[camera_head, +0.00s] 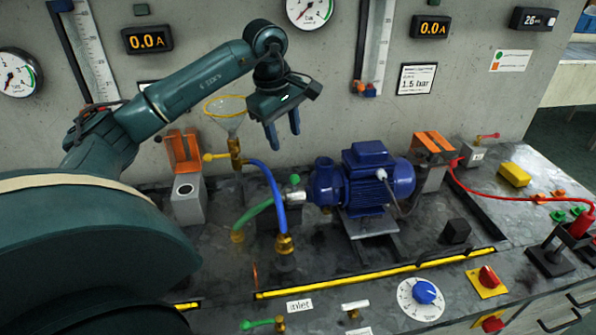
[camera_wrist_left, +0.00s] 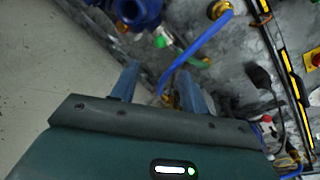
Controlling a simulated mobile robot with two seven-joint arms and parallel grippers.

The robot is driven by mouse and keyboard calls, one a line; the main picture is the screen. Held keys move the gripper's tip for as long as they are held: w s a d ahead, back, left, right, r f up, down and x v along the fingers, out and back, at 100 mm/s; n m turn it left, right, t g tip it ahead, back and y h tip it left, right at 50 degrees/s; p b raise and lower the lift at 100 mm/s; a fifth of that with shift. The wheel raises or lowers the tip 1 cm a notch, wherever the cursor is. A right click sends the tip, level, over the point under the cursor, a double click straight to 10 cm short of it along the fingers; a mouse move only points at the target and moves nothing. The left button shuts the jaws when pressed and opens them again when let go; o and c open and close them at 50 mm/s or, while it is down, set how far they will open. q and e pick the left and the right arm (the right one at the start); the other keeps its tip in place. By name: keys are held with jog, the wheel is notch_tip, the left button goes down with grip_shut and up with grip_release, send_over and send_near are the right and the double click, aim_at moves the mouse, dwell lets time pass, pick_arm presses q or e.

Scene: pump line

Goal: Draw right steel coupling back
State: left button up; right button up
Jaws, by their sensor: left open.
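A steel coupling (camera_head: 297,198) sits at the end of a green hose (camera_head: 260,212), at the left side of the blue pump (camera_head: 368,180). It looks close against the pump's port; I cannot tell whether it is fully seated. A green knob (camera_head: 294,180) stands just above it. In the left wrist view the pump (camera_wrist_left: 138,12) and green hose end are at the top. My left gripper (camera_head: 283,132) is open and empty, above and left of the pump, fingers pointing down. Its fingers also show in the left wrist view (camera_wrist_left: 158,88). My right gripper is not in view.
A clear funnel (camera_head: 228,115) on a brass valve (camera_head: 235,155) stands left of the gripper. A blue hose (camera_head: 275,190) arches down to a brass fitting (camera_head: 285,243). Orange-topped blocks (camera_head: 185,150) flank the pump. A yellow-striped rail (camera_head: 375,275) crosses the bench front.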

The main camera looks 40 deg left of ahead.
aim_at(294, 176)
pick_arm(q)
jog(key=f, duration=0.4)
jog(key=w+f, duration=0.1)
jog(key=f, duration=0.3)
jog(key=w+f+p, duration=0.1)
jog(key=f, duration=0.3)
jog(key=shift+w+d+f, duration=0.2)
jog(key=shift+f, duration=0.05)
grip_shut()
